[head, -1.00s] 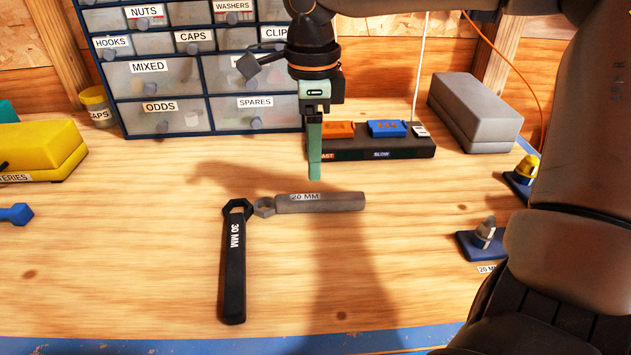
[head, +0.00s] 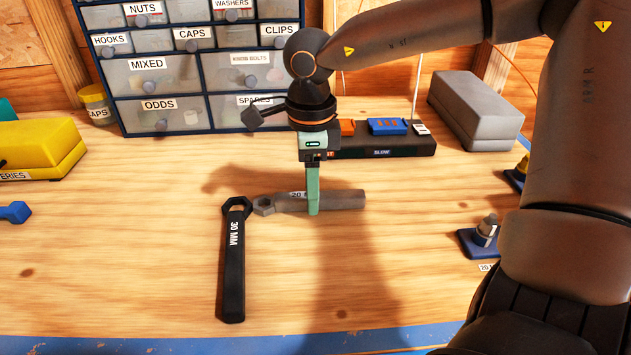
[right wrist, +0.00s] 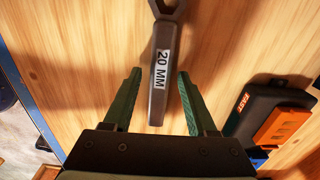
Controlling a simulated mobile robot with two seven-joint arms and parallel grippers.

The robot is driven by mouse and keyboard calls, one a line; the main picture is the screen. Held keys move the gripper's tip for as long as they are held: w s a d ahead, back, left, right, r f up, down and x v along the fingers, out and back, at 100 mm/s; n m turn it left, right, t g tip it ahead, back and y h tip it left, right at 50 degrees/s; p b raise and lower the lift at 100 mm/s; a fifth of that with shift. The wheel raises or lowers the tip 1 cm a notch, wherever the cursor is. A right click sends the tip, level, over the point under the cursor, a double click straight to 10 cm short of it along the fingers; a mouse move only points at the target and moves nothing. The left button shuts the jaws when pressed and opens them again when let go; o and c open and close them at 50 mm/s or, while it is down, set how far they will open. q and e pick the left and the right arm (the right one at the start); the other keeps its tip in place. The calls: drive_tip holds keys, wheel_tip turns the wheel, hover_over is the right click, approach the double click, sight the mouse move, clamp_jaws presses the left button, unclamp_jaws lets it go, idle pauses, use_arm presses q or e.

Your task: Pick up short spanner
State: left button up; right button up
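The short spanner (head: 340,200) is grey with a "20 MM" label and lies flat on the wooden bench, its ring end to the left. In the right wrist view its handle (right wrist: 158,100) lies between the two green fingers. My right gripper (head: 313,212) is over the handle, pointing down; in the right wrist view (right wrist: 158,85) it is open, with a gap on each side of the handle. A longer black "30 MM" spanner (head: 232,270) lies beside it, its ring close to the grey ring. My left gripper is not in view.
A drawer cabinet (head: 190,85) stands at the back. A black block with coloured pieces (head: 385,146) and a grey box (head: 475,110) are behind to the right. A yellow case (head: 40,145) is at left. A small blue stand (head: 482,240) is at right. The front bench is mostly clear.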

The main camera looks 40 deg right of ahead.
clamp_jaws()
idle(0.3)
drive_tip(key=shift+r, duration=0.1)
